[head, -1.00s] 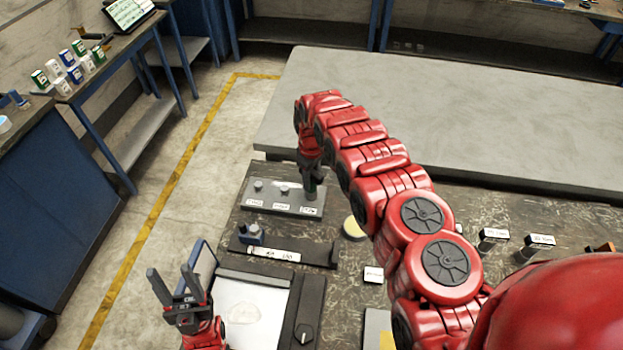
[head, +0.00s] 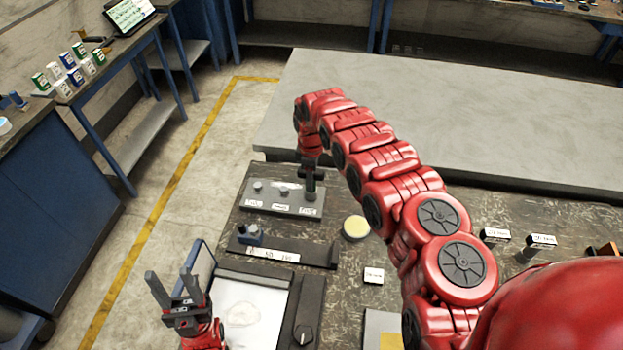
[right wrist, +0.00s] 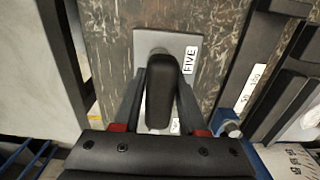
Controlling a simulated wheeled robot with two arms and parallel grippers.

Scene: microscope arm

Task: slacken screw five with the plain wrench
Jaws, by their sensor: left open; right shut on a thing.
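The grey screw plate (head: 262,207) lies at the left of the bench, with small labels along its front edge and two screws (head: 257,186) showing. My right gripper (head: 311,172) is over the plate's right end, pointing down. In the right wrist view it is shut on the dark rounded handle of the plain wrench (right wrist: 163,92). The label "FIVE" (right wrist: 190,60) is beside the handle. Screw five is mostly hidden under the wrench, so I cannot tell how they fit together. My left gripper (head: 172,284) is open and empty, left of the white-topped tray.
In front of the plate is a dark holder (head: 310,254) with a blue part. A large grey slab (head: 450,120) lies behind.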

